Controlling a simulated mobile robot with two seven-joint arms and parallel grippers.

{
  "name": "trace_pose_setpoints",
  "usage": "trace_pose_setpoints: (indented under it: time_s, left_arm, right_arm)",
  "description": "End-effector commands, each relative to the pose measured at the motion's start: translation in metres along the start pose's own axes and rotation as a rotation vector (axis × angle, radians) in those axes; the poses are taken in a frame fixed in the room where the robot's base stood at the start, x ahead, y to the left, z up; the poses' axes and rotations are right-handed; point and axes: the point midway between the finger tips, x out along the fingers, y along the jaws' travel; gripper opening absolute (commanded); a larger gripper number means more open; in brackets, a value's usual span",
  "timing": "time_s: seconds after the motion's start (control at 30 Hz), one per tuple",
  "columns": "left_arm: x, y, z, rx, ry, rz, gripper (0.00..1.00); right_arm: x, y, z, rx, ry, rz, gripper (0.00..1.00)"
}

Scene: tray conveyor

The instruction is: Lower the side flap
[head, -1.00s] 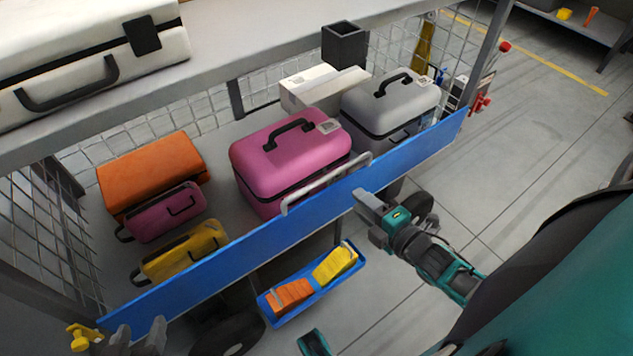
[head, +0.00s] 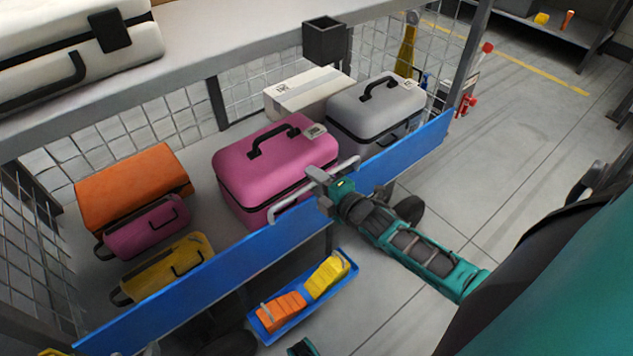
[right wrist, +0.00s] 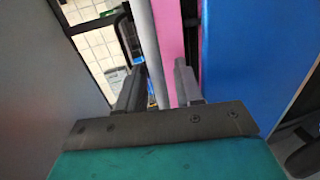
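The side flap is a long blue panel (head: 215,280) standing raised along the cart's open side. A pale grey bar handle (head: 292,200) is fixed along its upper edge. My right gripper (head: 318,178) is at this handle. In the right wrist view, the gripper (right wrist: 158,88) is open, with the grey handle bar (right wrist: 146,45) running between its fingers and gaps beside it. The blue flap (right wrist: 245,60) fills the right of that view.
Behind the flap stand a pink case (head: 270,165), a grey case (head: 375,110), a white box (head: 305,92) and orange (head: 135,180), magenta and yellow bags. A blue tray (head: 300,312) sits below the flap. Open floor lies to the right.

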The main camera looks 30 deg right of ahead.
Motion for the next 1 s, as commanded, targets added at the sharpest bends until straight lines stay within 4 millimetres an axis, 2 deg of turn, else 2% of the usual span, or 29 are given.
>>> trace_pose_setpoints:
  time_s: [0.13,0.5,1.0]
  left_arm:
    - [-0.0004,-0.0002,-0.0009,0.003,0.001,0.001,0.54]
    - [0.0003,-0.0011,-0.0038,0.008,0.008,0.001,0.54]
    - [0.0008,-0.0010,-0.0038,0.008,0.010,0.001,0.54]
  right_arm:
    - [-0.0002,0.0002,0.0000,0.000,0.000,0.000,0.36]
    - [-0.0003,0.0003,-0.0002,0.001,0.000,0.001,0.00]
    - [-0.0010,-0.0004,-0.0004,0.002,0.000,0.004,0.00]
